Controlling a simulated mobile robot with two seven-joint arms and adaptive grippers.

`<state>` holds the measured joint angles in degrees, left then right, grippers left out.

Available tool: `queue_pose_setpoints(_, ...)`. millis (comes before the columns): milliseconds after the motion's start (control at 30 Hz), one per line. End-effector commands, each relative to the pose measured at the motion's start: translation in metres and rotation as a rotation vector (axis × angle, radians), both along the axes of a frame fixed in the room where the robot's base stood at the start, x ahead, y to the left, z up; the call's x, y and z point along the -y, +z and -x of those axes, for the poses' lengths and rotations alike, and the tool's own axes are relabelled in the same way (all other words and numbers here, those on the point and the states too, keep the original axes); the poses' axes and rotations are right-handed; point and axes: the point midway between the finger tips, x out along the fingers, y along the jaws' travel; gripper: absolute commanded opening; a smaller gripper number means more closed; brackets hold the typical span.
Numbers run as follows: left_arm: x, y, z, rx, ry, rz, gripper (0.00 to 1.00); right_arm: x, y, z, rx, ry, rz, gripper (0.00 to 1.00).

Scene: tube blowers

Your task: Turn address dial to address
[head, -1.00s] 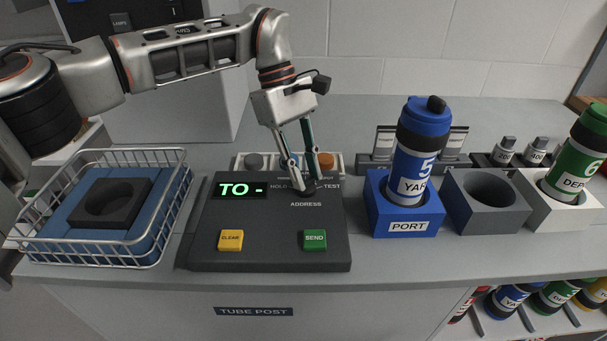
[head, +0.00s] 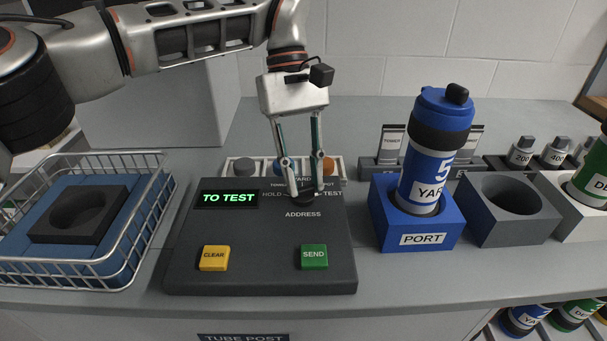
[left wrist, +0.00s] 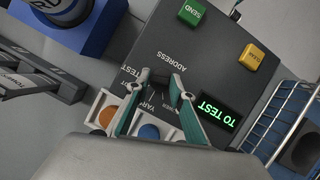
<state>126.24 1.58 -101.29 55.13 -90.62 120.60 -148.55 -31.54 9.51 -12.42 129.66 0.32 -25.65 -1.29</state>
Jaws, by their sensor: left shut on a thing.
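The address dial (head: 303,198) is a small dark knob on the sloped black console (head: 260,275), above the word ADDRESS. My left gripper (head: 304,192) points down at it with its fingertips shut on the knob, hiding most of it. In the left wrist view the fingertips (left wrist: 166,92) close around the dial. The green display (head: 228,198) reads TO TEST, and it shows in the left wrist view (left wrist: 209,111) too. The legend beside the dial includes HOLD and TEST. My right gripper is not in view.
A yellow CLEAR button (head: 214,258) and green SEND button (head: 314,256) sit on the console's lower part. A blue tube stands in the PORT block (head: 424,239) to the right. A wire basket (head: 130,270) is at left. Several coloured discs sit behind the console.

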Motion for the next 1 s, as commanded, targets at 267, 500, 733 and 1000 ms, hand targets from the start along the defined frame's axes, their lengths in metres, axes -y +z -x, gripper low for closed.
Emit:
queue_pose_setpoints(267,0.000,0.001,-0.001,0.004,-0.001,0.000,0.39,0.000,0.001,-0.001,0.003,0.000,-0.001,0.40)
queue_pose_setpoints(500,0.000,0.000,0.000,0.002,0.000,0.000,0.39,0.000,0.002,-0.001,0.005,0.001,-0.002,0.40)
queue_pose_setpoints(733,-0.001,0.009,-0.004,0.003,0.001,-0.001,0.39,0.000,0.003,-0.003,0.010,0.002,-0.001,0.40)
queue_pose_setpoints(1000,-0.006,0.048,-0.019,0.006,0.003,-0.001,0.39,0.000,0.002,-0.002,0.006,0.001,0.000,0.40)
